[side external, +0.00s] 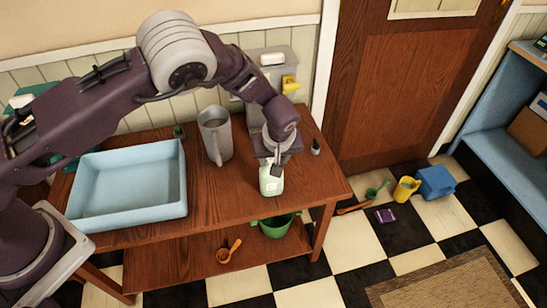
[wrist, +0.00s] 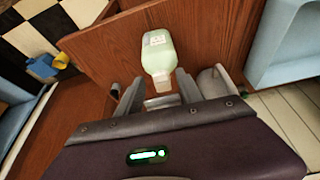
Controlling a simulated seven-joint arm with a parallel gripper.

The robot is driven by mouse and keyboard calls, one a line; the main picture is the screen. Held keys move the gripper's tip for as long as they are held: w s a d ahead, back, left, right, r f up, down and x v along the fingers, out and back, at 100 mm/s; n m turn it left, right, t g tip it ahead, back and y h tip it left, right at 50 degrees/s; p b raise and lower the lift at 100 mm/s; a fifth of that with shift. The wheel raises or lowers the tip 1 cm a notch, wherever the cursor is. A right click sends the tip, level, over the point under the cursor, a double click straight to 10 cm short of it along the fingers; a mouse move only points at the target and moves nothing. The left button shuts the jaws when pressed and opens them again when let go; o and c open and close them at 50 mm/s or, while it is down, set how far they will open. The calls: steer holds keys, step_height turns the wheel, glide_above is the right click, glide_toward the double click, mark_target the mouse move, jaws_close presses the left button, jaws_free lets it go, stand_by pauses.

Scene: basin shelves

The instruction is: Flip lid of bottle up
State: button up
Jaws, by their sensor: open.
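A pale green bottle (side external: 271,184) with a light label stands on the wooden table near its front edge, right of centre. In the wrist view the bottle (wrist: 158,50) points its narrower top end toward me. My gripper (side external: 273,160) is directly above the bottle, pointing down. In the wrist view its open fingers (wrist: 159,90) are on either side of the bottle's top end. I cannot tell whether they touch it. The lid is mostly hidden by the gripper in the side view, and its state is unclear.
A light blue basin (side external: 128,187) fills the table's left side. A grey pitcher (side external: 215,135) stands left behind the bottle, and a small dark bottle (side external: 315,147) stands to its right. A green bowl (side external: 275,226) and an orange scoop (side external: 228,252) are on the lower shelf.

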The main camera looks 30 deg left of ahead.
mark_target(272, 159)
jaws_close()
steer(key=shift+a, duration=0.1)
steer(key=g+h, duration=0.1)
steer(key=w+a+r+g+h, duration=0.1)
steer(key=g, duration=0.1)
steer(key=shift+w+r+h, duration=0.2)
steer(key=shift+h, duration=0.2)
steer(key=shift+w+a+r+g+h, duration=0.2)
steer(key=shift+w+a+g+h, duration=0.1)
steer(key=shift+g+h, duration=0.3)
steer(key=shift+w+a+r+g+h, duration=0.15)
steer(key=shift+w+a+g+h, duration=0.1)
steer(key=shift+g+h, duration=0.35)
jaws_free()
